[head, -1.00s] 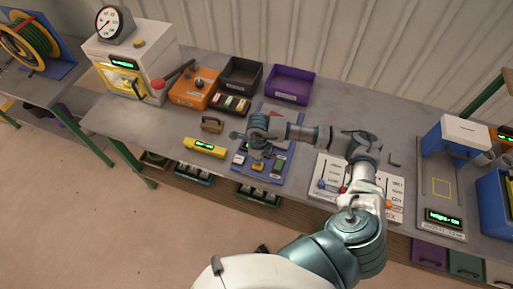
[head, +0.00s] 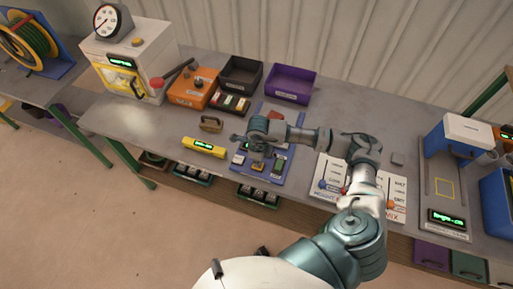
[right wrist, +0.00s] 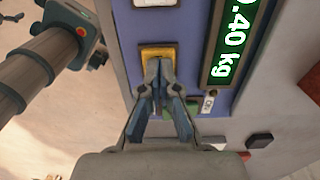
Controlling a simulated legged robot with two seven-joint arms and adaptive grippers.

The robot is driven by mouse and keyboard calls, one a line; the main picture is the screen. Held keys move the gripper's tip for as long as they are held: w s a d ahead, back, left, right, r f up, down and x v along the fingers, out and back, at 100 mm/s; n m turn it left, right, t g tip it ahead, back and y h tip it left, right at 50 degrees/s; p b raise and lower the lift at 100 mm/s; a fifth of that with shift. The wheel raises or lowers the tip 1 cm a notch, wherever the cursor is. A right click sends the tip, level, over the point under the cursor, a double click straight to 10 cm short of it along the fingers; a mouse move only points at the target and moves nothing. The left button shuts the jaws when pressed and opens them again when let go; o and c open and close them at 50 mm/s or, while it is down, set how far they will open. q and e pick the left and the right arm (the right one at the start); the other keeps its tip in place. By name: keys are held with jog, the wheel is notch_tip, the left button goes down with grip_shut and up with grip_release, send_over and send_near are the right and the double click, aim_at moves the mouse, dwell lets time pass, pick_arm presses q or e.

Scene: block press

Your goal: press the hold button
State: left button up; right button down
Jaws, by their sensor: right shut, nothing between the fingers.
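A blue panel (head: 288,151) lies on the workbench, with a small yellow button (head: 258,168) near its front edge. In the right wrist view the yellow button (right wrist: 158,51) sits beside a green display (right wrist: 236,40) showing a weight ending in ".40 kg". I cannot read a "hold" label on it. My right gripper (head: 257,158) is shut and empty, pointing down over the panel. In the right wrist view its fingertips (right wrist: 159,68) overlap the near part of the yellow button. I cannot tell whether they touch it. My left gripper is not in view.
A yellow display bar (head: 204,147) and a brown handled block (head: 211,124) lie left of the panel. An orange box (head: 193,90) and a purple bin (head: 291,84) stand behind. A white board with coloured knobs (head: 390,190) lies to the right. The bench's left front is clear.

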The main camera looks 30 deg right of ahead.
jog(key=shift+f, duration=0.15)
notch_tip(320, 180, up, 6)
jog(key=p, duration=0.3)
jog(key=shift+f, duration=0.15)
dwell(0.4)
dwell(0.5)
